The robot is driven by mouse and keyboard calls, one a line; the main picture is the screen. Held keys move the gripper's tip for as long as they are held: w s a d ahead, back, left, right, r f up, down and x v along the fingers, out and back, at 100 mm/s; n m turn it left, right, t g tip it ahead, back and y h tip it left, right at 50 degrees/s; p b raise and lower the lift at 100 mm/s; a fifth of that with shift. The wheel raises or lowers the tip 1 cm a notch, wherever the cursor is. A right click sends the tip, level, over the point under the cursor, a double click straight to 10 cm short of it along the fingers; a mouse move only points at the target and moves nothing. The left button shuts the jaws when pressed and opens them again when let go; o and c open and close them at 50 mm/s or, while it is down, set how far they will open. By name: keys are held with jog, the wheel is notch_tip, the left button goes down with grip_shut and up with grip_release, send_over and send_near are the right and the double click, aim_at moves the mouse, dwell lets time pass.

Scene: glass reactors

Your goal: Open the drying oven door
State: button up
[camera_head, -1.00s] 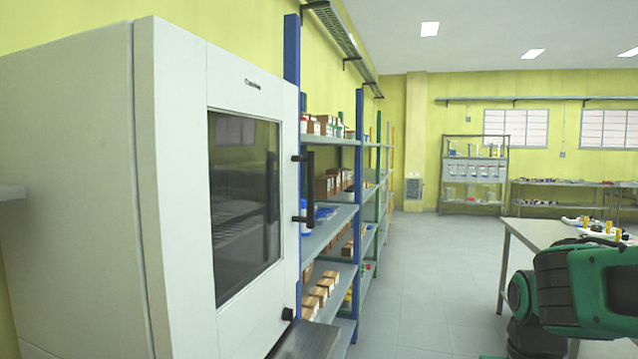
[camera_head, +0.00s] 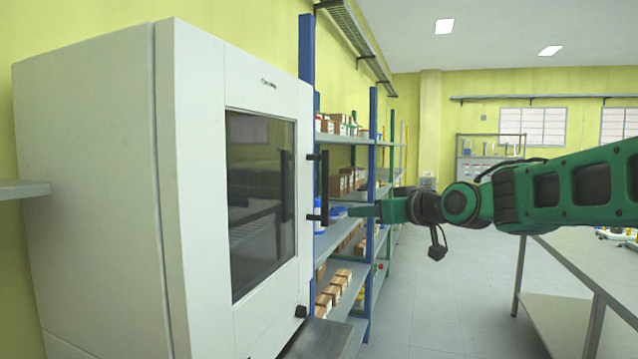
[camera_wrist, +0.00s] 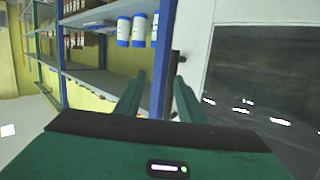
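The drying oven (camera_head: 200,200) is a large white cabinet on the left in the head view, with its door (camera_head: 303,130) shut. The door has a dark window and a black vertical bar handle (camera_head: 324,188) on its right side. My green gripper (camera_head: 352,210) points left at the handle's lower part, with its tips a little to the right of it. In the wrist view my gripper (camera_wrist: 160,76) has its two fingers apart and empty. The dark handle (camera_wrist: 174,72) shows beyond the fingertips, between them and nearer the right finger.
Blue-posted shelves (camera_head: 340,139) with boxes and bottles stand right beside the oven, behind my gripper. A metal table (camera_head: 570,262) is at the right, below my arm. The grey floor (camera_head: 440,290) between is clear.

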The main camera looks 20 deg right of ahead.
jog(key=n+t+y, duration=0.1)
jog(key=t+y, duration=0.1)
send_near(328, 178)
jog(key=x, duration=1.1)
jog(key=shift+w+a, duration=0.1)
jog(key=shift+w, duration=0.05)
jog(key=shift+c, duration=0.6)
